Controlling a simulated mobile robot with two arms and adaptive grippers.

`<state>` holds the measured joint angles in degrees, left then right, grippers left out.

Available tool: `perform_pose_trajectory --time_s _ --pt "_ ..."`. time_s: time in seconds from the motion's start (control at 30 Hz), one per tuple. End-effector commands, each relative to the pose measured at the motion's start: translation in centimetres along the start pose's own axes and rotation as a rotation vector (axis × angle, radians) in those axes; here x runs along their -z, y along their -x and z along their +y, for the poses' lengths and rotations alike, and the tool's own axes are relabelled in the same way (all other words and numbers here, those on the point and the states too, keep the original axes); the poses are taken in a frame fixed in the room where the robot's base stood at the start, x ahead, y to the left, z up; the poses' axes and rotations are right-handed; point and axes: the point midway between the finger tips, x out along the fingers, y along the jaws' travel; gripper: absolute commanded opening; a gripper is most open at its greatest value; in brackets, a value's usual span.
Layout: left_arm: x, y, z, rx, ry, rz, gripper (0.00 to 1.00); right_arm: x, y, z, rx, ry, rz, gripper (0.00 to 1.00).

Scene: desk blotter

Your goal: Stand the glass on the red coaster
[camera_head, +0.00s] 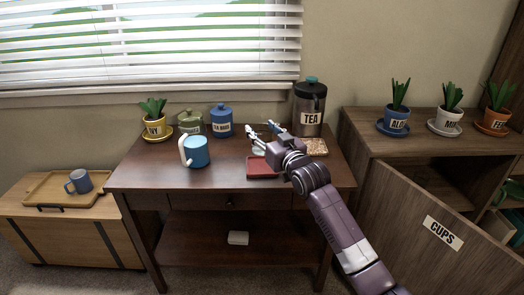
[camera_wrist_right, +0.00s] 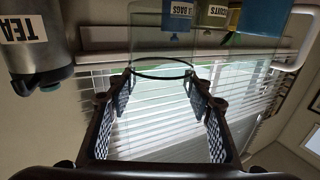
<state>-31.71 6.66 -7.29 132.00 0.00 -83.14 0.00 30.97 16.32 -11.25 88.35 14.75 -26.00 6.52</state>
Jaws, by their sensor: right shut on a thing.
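The clear glass (camera_wrist_right: 161,100) is between the fingers of my right gripper (camera_wrist_right: 160,78) in the right wrist view, its dark-edged round rim showing. In the head view my right gripper (camera_head: 262,131) is shut on the glass (camera_head: 258,148), which shows only faintly, above the back of the red coaster (camera_head: 264,169). The coaster is a flat red square near the front of the dark desk. I cannot tell whether the glass touches anything below. My left gripper is not in view.
A blue mug-like jug (camera_head: 198,152) stands left of the red coaster. A cork-coloured mat (camera_head: 315,147) lies to the right, with the TEA flask (camera_head: 309,105) behind it. Blue (camera_head: 221,121) and green (camera_head: 191,122) canisters stand at the back. The desk's front left is clear.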

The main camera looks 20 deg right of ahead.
Motion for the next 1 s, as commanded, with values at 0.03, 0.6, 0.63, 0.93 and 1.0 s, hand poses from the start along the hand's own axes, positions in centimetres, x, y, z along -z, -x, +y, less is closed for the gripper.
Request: perform_pose_trajectory --time_s 0.03,0.6,0.63,0.93,1.0 --pt "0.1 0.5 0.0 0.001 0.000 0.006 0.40 -0.8 0.0 0.0 0.000 0.000 0.002 0.02" --pt "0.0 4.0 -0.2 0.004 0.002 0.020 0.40 -5.5 0.0 -0.1 0.002 0.000 0.005 0.02" --pt "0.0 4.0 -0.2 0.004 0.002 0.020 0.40 -5.5 0.0 -0.1 0.001 0.000 0.005 0.02" --pt "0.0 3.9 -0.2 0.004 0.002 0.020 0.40 -5.9 0.0 -0.1 0.001 -0.001 0.001 0.55" --pt "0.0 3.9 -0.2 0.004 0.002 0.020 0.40 -5.9 0.0 -0.1 0.001 -0.001 0.001 0.62"
